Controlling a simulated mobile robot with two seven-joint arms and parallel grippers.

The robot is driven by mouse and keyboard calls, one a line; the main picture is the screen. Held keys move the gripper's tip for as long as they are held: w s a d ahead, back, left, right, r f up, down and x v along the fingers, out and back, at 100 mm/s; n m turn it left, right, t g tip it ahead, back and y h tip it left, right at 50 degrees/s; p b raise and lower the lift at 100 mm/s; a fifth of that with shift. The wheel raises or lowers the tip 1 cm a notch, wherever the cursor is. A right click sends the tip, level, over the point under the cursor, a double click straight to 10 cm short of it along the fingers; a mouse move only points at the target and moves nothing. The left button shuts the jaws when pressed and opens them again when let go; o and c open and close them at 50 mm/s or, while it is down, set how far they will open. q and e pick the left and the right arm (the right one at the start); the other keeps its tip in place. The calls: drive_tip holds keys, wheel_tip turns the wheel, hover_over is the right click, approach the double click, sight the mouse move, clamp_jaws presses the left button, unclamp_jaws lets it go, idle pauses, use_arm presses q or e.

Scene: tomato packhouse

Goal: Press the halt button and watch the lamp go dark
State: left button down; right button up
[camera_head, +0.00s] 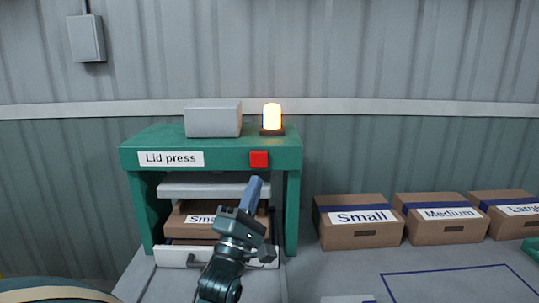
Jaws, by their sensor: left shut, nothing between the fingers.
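The lid press (212,150) is a green frame at the back left, with a white "Lid press" label on its front. The halt button (259,159) is a red square on the right part of its top bar. The lamp (272,117) on top of the press glows yellow-white. My left gripper (254,184) is shut and empty, pointing up just below the red button. A gap shows in the picture between fingertips and button; how far it is in depth I cannot tell. My right gripper is not in view.
A box labelled "Small" (183,224) sits inside the press, partly hidden by my gripper. Boxes labelled Small (359,234), Medium (444,229) and Large (507,225) stand in a row to the right. A blue-outlined area (450,270) of the table is clear.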

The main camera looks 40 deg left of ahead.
sight(262, 152)
use_arm(q)
drive_tip(key=w+a+b, duration=0.2)
drive_tip(key=w+a, duration=0.3)
drive_tip(key=w, duration=0.2)
drive_tip(key=shift+a, duration=0.4)
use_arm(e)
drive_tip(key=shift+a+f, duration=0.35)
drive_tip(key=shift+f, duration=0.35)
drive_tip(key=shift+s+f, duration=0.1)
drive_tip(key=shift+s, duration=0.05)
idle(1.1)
use_arm(q)
drive_tip(key=shift+w, duration=0.1)
drive_tip(key=shift+w+a, duration=0.25)
drive_tip(key=shift+w, duration=0.05)
idle(0.5)
